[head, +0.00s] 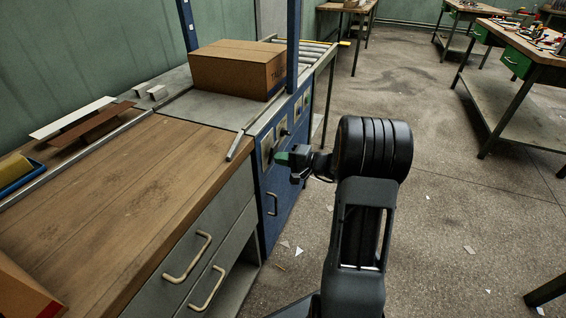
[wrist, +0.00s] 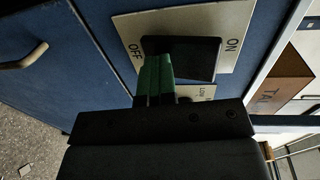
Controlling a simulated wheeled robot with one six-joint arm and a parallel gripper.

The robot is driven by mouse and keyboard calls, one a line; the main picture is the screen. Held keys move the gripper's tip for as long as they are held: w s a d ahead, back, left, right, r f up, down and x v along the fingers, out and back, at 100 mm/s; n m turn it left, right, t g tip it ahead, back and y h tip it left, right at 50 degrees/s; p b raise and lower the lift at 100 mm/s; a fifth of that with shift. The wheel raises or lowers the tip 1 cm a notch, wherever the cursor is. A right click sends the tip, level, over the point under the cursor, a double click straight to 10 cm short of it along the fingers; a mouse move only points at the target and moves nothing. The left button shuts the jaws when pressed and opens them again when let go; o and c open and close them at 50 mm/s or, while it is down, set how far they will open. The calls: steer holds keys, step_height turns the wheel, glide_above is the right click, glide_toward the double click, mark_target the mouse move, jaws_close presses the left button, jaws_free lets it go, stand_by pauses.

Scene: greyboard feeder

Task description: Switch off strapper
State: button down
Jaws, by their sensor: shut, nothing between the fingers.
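The strapper (head: 277,137) is a blue cabinet with a grey top and blue uprights. In the wrist view its switch (wrist: 196,56) is a dark rocker on a pale plate (wrist: 236,20) marked OFF at the left and ON at the right. My gripper (wrist: 155,62) is shut and empty, its green fingertips at the OFF side of the rocker. They overlap the rocker's edge in the picture; I cannot tell whether they touch it. In the head view my gripper (head: 283,158) is at the cabinet's front, covering part of the switch plate (head: 267,147).
A cardboard box (head: 238,68) sits on the strapper, with a roller conveyor (head: 318,50) behind. A wooden bench (head: 110,185) with drawers adjoins at the left. Further plates (head: 283,127) are on the blue front. The floor (head: 430,215) to the right is open, with paper scraps.

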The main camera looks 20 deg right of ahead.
steer(key=s+d+f, duration=0.2)
steer(key=s+d, duration=0.7)
steer(key=s, duration=0.1)
steer(key=shift+d+f+p, duration=0.15)
steer(key=shift+f+p, duration=0.15)
steer(key=shift+f, duration=0.05)
stand_by(0.5)
steer(key=s+a+r+n+g+h+p, duration=0.25)
steer(key=a+r+g+p, duration=0.25)
steer(key=a+r+p, duration=0.4)
steer(key=s+a+r+n+g+h+p, duration=0.1)
steer(key=s+a+r+n+g+p, duration=0.25)
steer(key=a+r+g+p, duration=0.55)
steer(key=s+r+n+t+h+p, duration=0.1)
steer(key=s+r+t+h+p, duration=0.1)
steer(key=r+p, duration=0.4)
steer(key=s+a+r+n+t+h+p, duration=0.1)
steer(key=s+r+h+p, duration=0.4)
steer(key=r, duration=0.8)
steer(key=shift+a+r+n+t+h+p, duration=0.15)
steer(key=shift+a+n+t+h+p, duration=0.15)
steer(key=shift+n+t+p, duration=0.65)
